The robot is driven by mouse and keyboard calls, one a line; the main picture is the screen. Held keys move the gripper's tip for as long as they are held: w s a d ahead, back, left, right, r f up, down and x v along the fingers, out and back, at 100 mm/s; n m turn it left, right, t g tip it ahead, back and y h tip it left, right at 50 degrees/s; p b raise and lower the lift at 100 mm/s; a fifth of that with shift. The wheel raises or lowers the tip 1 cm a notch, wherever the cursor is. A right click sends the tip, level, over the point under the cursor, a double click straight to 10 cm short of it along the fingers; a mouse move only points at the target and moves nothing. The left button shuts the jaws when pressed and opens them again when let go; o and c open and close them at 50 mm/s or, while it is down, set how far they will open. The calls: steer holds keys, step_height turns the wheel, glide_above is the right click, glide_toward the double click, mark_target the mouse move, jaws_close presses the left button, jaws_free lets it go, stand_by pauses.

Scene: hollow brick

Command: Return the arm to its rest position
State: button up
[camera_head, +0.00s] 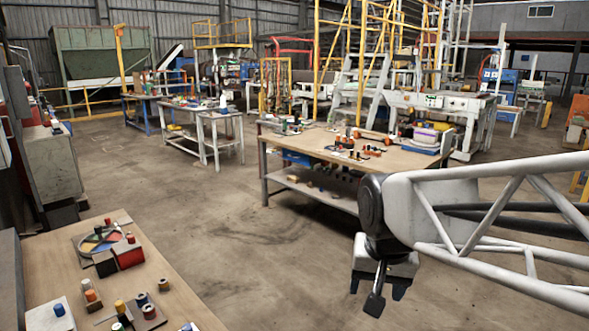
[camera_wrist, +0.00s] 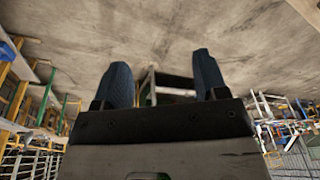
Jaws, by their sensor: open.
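My gripper (camera_head: 376,290) hangs at the end of my white lattice arm at the right of the head view. It points down over bare concrete floor, between the near-left table and the middle workbench. In the wrist view my gripper (camera_wrist: 165,80) shows two dark fingers spread apart with nothing between them. It is open and touches nothing that I can see.
A wooden table (camera_head: 185,290) at lower left holds several small coloured cylinders, blocks and a coloured disc. A workbench (camera_head: 375,165) with tools and a lower shelf stands behind my arm. The concrete floor (camera_head: 200,215) between them is clear.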

steer(key=s+d+f+n, duration=0.2)
steer(key=s+d+f, duration=0.1)
steer(key=s, duration=0.7)
steer(key=shift+s+d, duration=0.2)
steer(key=shift+d, duration=0.5)
steer(key=shift+c, duration=0.4)
stand_by(0.4)
